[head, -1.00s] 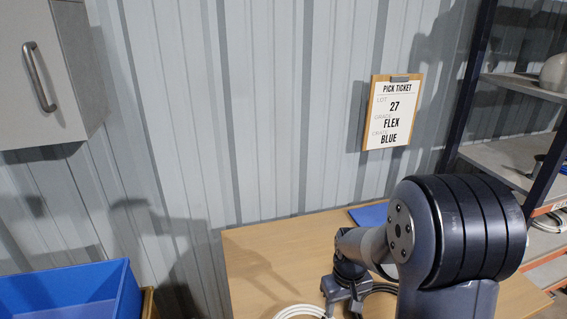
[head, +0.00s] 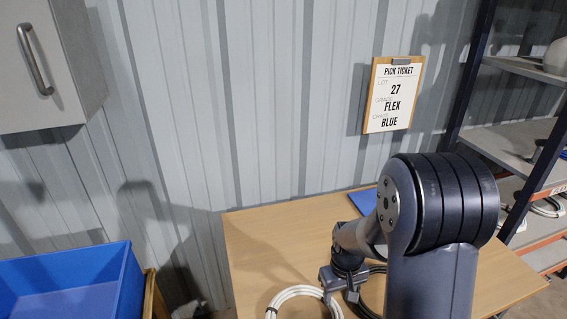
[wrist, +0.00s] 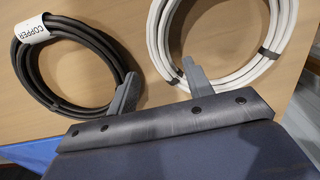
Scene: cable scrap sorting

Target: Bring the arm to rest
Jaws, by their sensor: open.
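My gripper (head: 338,294) hangs over the wooden table, its fingers apart and empty. In the wrist view its two fingers (wrist: 158,72) point toward two cable coils. A black coil (wrist: 95,34) with a white tag reading COPPER lies left, its edge near the left finger. A white coil (wrist: 152,38) with dark ties lies right, its edge near the right finger. Whether the fingers touch the coils I cannot tell. In the head view the white coil (head: 283,297) is left of the gripper and the dark coil (head: 372,311) is partly hidden behind my arm.
A blue bin (head: 70,275) stands at lower left, off the table (head: 260,245). A blue flat item (head: 363,198) lies at the table's back edge. A pick ticket (head: 393,95) reading lot 27, FLEX, BLUE hangs on the wall. Shelving (head: 510,145) stands right and a cabinet (head: 50,65) upper left.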

